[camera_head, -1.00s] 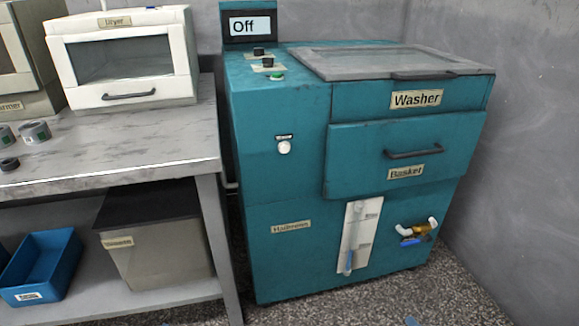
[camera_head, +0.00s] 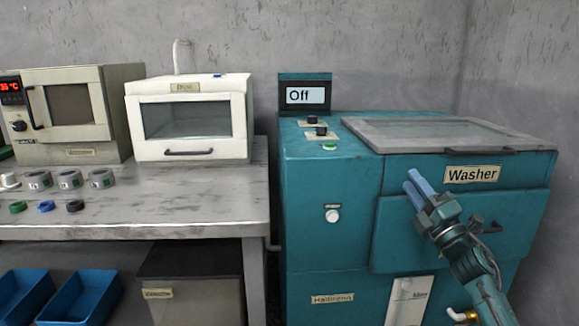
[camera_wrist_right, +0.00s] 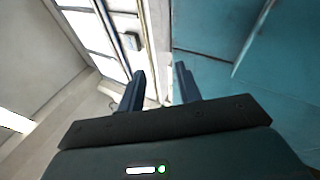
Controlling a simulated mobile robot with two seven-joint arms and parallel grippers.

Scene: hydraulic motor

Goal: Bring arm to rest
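My right gripper (camera_head: 414,184) is raised in front of the teal washer (camera_head: 330,255), with its arm coming up from the lower right. Its two bluish fingers point up and left, and they hide part of the drawer front. In the right wrist view the fingers (camera_wrist_right: 160,85) are apart with nothing between them. My left gripper is in neither view.
To the left, a bench (camera_head: 200,205) carries a white dryer (camera_head: 190,120), a beige oven (camera_head: 75,110) and several small rings. Blue bins (camera_head: 85,295) stand below.

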